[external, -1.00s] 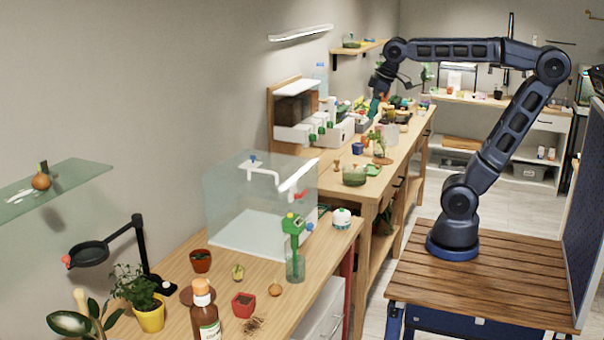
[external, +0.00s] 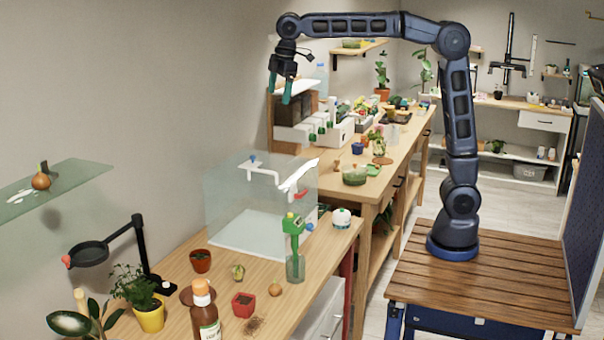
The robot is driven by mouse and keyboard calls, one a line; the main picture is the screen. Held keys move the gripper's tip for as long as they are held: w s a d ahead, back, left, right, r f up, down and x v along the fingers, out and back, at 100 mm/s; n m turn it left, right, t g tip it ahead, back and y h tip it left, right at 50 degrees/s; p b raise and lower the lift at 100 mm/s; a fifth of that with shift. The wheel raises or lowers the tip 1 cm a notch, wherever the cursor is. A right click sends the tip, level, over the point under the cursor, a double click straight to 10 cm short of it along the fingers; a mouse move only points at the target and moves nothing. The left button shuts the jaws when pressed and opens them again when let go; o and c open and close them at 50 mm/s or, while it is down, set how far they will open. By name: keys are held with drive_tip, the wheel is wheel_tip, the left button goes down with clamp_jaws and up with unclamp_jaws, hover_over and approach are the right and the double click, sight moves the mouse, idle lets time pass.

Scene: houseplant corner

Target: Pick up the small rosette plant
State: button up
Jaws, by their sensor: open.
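My gripper (external: 279,91) is open and empty. It hangs fingers down in the air, high above the back of the clear box, close to the shelf unit. I cannot clearly tell which thing is the small rosette plant. A small round green plant (external: 238,272) sits on the near bench between a terracotta pot and a red pot; it is too small to tell if it is a rosette. Another small green plant (external: 379,147) stands on the far bench. My gripper is well apart from both.
The near bench (external: 270,322) also holds a clear box (external: 262,200), a green tool in a glass (external: 294,245), a brown bottle (external: 206,312), a red pot (external: 243,304), a terracotta pot (external: 200,261) and a yellow potted plant (external: 149,318). A glass shelf (external: 85,178) juts from the left wall.

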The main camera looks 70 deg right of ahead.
drive_tip(key=w+a+f+n+g, duration=0.1)
drive_tip(key=w+a+f+n, duration=0.35)
drive_tip(key=w+a, duration=0.75)
drive_tip(key=n+g, duration=0.1)
drive_tip(key=n, duration=0.2)
hover_over(201, 258)
wheel_tip(201, 258, down, 9)
wheel_tip(201, 258, down, 37)
drive_tip(key=shift+r, duration=0.2)
drive_tip(key=shift+c, duration=0.2)
drive_tip(key=c, duration=1.1)
